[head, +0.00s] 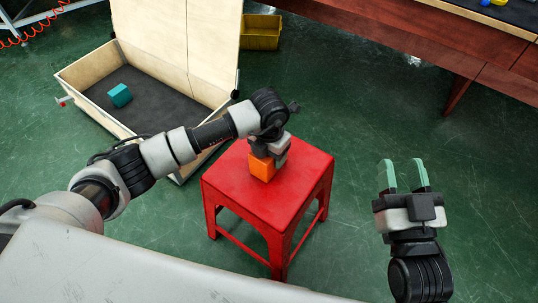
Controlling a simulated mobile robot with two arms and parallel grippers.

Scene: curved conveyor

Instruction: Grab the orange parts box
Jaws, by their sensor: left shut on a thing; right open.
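The orange parts box (261,168) is a small orange block on the seat of a red stool (287,210). My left gripper (268,152) comes down over it from above and is shut on it. The gripper covers the top and right part of the box, and its fingertips are mostly hidden. I cannot tell whether the box still touches the seat. My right gripper (405,175) is open and empty, with its pale green fingers apart, over the floor to the right of the stool.
A wooden crate with an open lid (75,82) stands at the upper left, with a teal block (119,95) inside. A yellow bin (261,32) is on the floor behind. A brown workbench (400,30) runs along the upper right. Green floor around the stool is clear.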

